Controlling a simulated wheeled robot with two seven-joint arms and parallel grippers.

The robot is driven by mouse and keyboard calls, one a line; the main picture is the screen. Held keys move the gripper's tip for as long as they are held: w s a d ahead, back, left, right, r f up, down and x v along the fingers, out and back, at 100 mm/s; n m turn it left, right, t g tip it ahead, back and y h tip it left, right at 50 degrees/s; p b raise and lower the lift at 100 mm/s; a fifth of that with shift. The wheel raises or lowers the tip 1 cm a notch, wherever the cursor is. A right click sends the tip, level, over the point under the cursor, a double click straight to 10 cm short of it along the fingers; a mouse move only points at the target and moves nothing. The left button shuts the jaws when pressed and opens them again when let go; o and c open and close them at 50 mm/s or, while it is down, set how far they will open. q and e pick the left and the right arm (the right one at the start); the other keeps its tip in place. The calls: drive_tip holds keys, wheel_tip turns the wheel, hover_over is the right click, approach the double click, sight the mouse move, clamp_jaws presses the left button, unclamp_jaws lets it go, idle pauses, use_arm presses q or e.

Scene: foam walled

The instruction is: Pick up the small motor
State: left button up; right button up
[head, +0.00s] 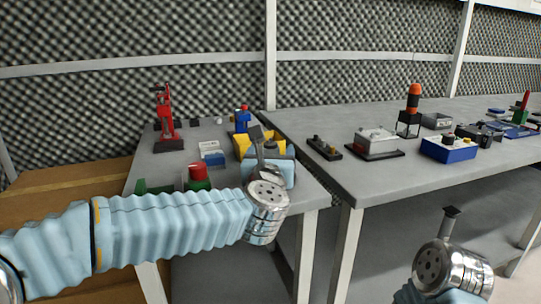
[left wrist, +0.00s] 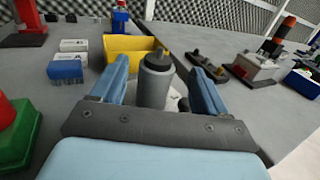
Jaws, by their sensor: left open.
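The small motor, a grey upright cylinder with a narrower top (left wrist: 154,84), stands between the fingers of my left gripper (left wrist: 159,68) in the left wrist view. The gripper is open, with visible gaps between the motor and both blue fingers. The motor's lower part is hidden behind the gripper's dark palm. In the head view my left gripper (head: 266,150) is over the front right corner of the left table, and it mostly hides the motor.
A yellow bin (left wrist: 127,47) stands just behind the motor. Blue-and-white boxes (head: 212,153), a red-topped green object (left wrist: 16,130) and a red stand (head: 165,118) are to the left. A gap separates the right table (head: 370,180), which carries several devices.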

sight(271, 147)
use_arm(q)
drive_tip(key=w, duration=0.1)
drive_tip(key=w+p, duration=0.1)
drive_tip(key=w, duration=0.2)
drive_tip(key=shift+w+f, duration=0.25)
drive_tip(key=shift+w, duration=0.15)
drive_tip(key=shift+c, duration=0.4)
